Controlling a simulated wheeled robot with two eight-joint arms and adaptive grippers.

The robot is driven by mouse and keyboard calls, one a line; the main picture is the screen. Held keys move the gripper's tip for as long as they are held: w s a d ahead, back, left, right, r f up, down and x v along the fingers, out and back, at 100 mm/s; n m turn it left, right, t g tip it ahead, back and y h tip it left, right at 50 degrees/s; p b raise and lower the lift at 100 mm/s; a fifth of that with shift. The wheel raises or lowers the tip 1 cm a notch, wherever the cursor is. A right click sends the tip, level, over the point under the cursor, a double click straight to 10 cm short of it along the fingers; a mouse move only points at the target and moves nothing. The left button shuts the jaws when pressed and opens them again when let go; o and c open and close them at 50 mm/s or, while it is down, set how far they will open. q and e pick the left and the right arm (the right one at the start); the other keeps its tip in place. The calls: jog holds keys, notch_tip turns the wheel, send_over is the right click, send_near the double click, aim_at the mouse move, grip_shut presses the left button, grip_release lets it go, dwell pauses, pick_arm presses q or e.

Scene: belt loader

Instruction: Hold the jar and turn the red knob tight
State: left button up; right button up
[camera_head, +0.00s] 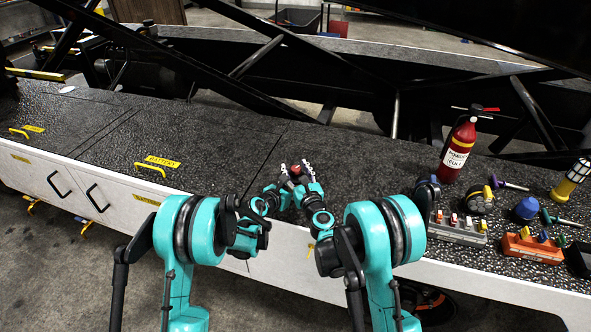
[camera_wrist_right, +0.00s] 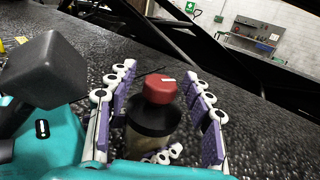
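The red knob (camera_wrist_right: 160,88) has a white mark on top and sits on the black collar (camera_wrist_right: 153,120) of a small jar (camera_wrist_right: 143,143). The jar stands upright on the dark deck. In the head view the knob (camera_head: 296,170) is a small red spot between my grippers. My right gripper (camera_wrist_right: 160,108) is open, its purple-padded fingers on either side of the knob and collar with visible gaps. My left gripper (camera_head: 284,176) is close at the jar's left side. White finger links show low in front of the jar in the wrist view; the left grip is mostly hidden.
A red extinguisher-like bottle (camera_head: 459,150), a grey tray (camera_head: 458,231), an orange tray (camera_head: 533,248), a blue cap (camera_head: 526,209) and a yellow lamp (camera_head: 571,180) stand on the right. The deck left of the grippers is clear apart from yellow handles. Black frame bars rise behind.

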aim_at(297, 173)
jog(key=v, duration=0.7)
jog(key=shift+s, duration=0.25)
